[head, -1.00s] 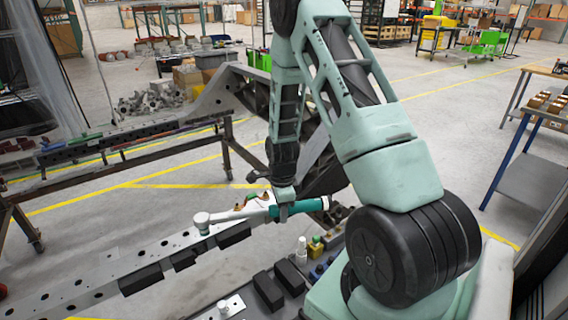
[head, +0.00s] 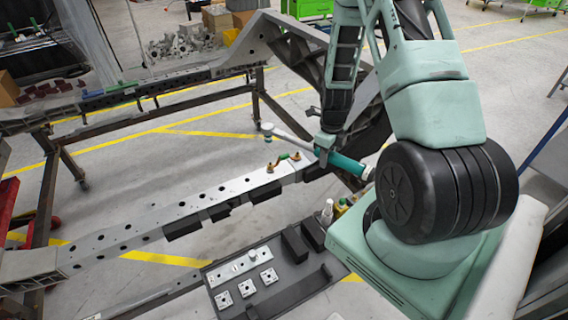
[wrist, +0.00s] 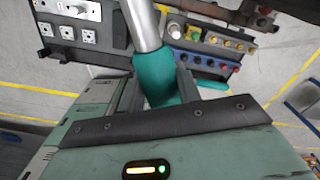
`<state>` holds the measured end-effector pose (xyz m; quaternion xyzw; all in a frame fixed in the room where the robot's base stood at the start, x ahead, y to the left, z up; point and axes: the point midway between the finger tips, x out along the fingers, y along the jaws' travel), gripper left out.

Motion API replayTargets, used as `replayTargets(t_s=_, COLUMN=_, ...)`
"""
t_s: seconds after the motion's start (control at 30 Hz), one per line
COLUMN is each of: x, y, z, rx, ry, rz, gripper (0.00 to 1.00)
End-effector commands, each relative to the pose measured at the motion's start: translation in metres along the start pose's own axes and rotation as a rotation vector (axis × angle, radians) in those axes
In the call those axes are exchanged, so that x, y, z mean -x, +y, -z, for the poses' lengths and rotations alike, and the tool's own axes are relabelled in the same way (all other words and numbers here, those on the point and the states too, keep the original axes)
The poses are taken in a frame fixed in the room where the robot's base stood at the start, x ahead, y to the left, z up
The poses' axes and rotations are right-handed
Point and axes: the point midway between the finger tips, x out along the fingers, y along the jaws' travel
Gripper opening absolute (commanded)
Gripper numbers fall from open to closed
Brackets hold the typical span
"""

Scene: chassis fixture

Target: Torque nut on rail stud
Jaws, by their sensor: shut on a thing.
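My gripper (head: 325,153) is shut on the teal handle of a torque wrench (head: 345,161). The wrench's grey shaft runs up and left to a round pale head (head: 267,129), which appears beyond the rail in the picture, apart from the studs. In the wrist view, the teal grip (wrist: 155,78) sits between my two fingers (wrist: 158,90), with the silver shaft leaving the top edge. The grey rail (head: 190,207) crosses from lower left to centre.
A dark tray (head: 268,303) in front of the rail holds a plate, several square white pieces (head: 247,288) and black blocks (head: 294,243). The wrist view shows colored caps or sockets (wrist: 195,60) in a row. A large dark chassis bracket (head: 300,60) rises behind my arm.

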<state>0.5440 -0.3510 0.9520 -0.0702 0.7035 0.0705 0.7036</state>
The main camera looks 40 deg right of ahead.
Motion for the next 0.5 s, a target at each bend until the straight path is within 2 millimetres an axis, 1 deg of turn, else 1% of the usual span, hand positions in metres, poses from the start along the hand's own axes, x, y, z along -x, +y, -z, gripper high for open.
replayTargets(t_s=0.33, x=0.0, y=0.0, z=-0.001, rx=0.01, ry=-0.002, rz=0.002, gripper=0.0)
replayTargets(t_s=0.5, x=-0.013, y=0.008, z=-0.006, rx=0.102, ry=0.002, rz=0.001, gripper=0.0)
